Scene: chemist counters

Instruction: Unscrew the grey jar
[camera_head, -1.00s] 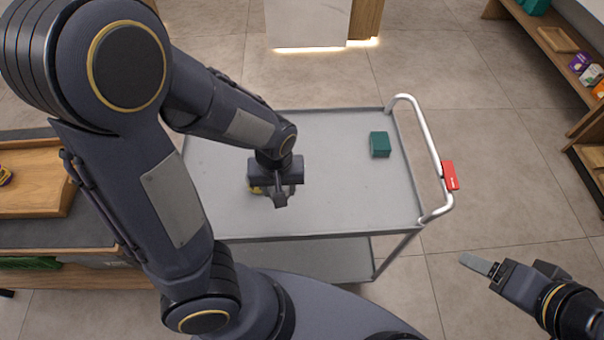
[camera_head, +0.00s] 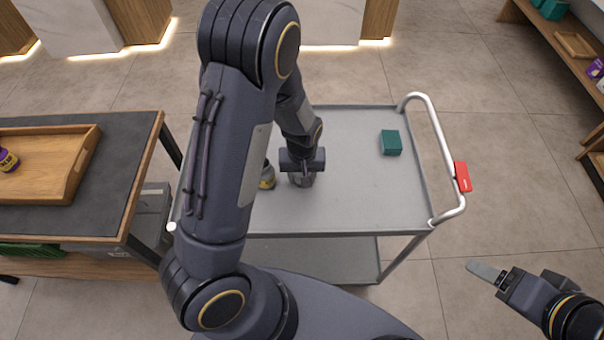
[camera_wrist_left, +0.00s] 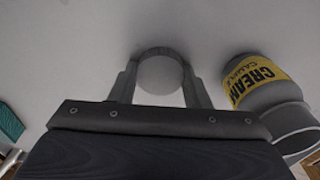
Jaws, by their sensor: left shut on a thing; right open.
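The grey jar (camera_head: 267,177) with a yellow label stands on the grey cart, left of my left gripper (camera_head: 303,178). In the left wrist view the jar (camera_wrist_left: 258,84) shows at the right, its label reading CREAM. My left gripper is shut on a round grey piece that looks like the jar's lid (camera_wrist_left: 160,74), between its two fingers, apart from the jar. Whether the held piece touches the cart top I cannot tell. My right gripper (camera_head: 512,274) is open and empty, off the cart at the lower right.
The cart top (camera_head: 360,195) has free room to the right of the left gripper. A green box (camera_head: 390,142) sits near the cart's handle (camera_head: 440,150). A counter with a wooden tray (camera_head: 70,185) stands at the left, shelves at the upper right.

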